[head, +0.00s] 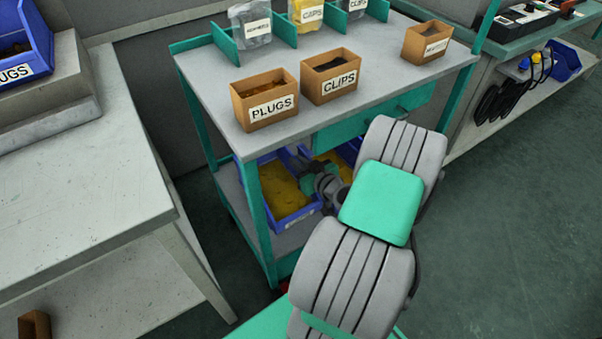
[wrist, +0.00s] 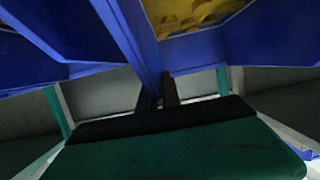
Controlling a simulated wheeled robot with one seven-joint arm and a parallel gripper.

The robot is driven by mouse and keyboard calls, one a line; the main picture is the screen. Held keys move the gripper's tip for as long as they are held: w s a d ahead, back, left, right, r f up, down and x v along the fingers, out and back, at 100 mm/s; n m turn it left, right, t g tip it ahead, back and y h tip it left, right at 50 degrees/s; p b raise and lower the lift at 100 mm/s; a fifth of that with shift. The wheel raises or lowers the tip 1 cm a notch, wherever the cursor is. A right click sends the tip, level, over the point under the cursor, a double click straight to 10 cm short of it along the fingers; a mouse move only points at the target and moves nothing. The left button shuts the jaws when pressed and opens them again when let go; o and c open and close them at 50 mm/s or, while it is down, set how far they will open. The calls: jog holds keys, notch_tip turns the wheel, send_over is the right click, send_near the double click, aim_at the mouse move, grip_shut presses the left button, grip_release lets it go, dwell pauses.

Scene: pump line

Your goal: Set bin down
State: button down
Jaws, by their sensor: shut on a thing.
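A blue bin (head: 291,217) with yellow contents is at the lower shelf of the teal-framed cart, under the table top. A second blue bin (head: 352,146) shows partly behind my arm, to its right. My gripper (head: 304,170) reaches in under the table top between them, largely hidden by my wrist. In the wrist view, my gripper (wrist: 160,98) is shut at a blue bin wall (wrist: 146,50), with yellow contents above. Which of the two bins it holds, and whether that bin touches the shelf, I cannot tell.
Cardboard boxes marked PLUGS (head: 264,104) and CLIPS (head: 330,80) stand on the cart's top (head: 390,82), with another small box (head: 427,45) at right. A grey bench (head: 80,200) stands close on the left. The floor at right (head: 520,220) is clear.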

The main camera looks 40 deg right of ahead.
jog(key=f, duration=0.1)
jog(key=f+b, duration=0.1)
jog(key=f, duration=0.1)
jog(key=d+f, duration=0.1)
jog(key=shift+s+f+b, duration=0.15)
jog(key=shift+f+b, duration=0.2)
jog(key=shift+f, duration=0.05)
jog(key=shift+f, duration=0.2)
jog(key=c, duration=1.5)
grip_release()
jog(key=shift+a, duration=0.1)
jog(key=shift+c, duration=0.2)
jog(key=p+v, duration=0.3)
jog(key=v, duration=0.9)
jog(key=shift+r, duration=0.15)
